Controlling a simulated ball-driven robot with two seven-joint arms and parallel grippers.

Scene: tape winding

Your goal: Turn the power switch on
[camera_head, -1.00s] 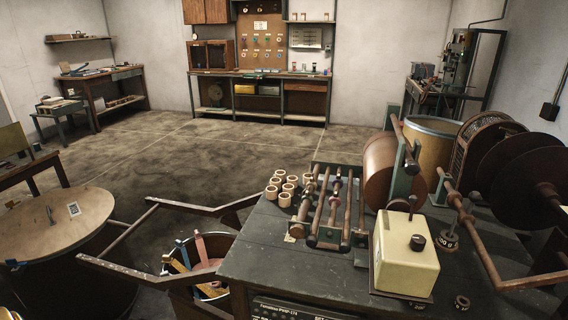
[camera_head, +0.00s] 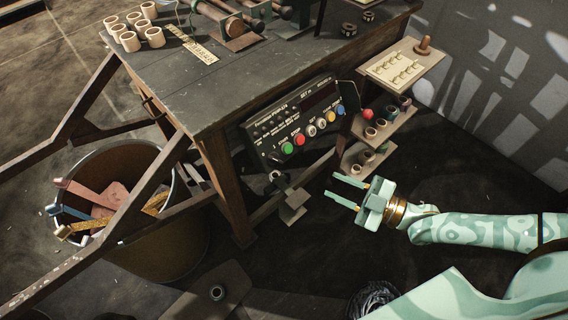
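A black control panel (camera_head: 275,128) with a display and a row of coloured buttons is mounted under the front edge of the workbench. Its green button (camera_head: 288,147) and red button (camera_head: 299,139) are at the lower left, with pale, yellow and blue ones to the right. A small dark part at the panel's lower-left end may be the power switch; its position is too small to tell. My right gripper (camera_head: 332,186) is open and empty, below and right of the panel, apart from it, fingers pointing left. My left gripper is not in view.
The workbench top (camera_head: 240,85) carries several tan rings (camera_head: 130,40). A small tiered shelf (camera_head: 400,72) stands right of the panel. A bin (camera_head: 160,240) with coloured strips is at left beside a wooden frame. Open space lies between my gripper and the panel.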

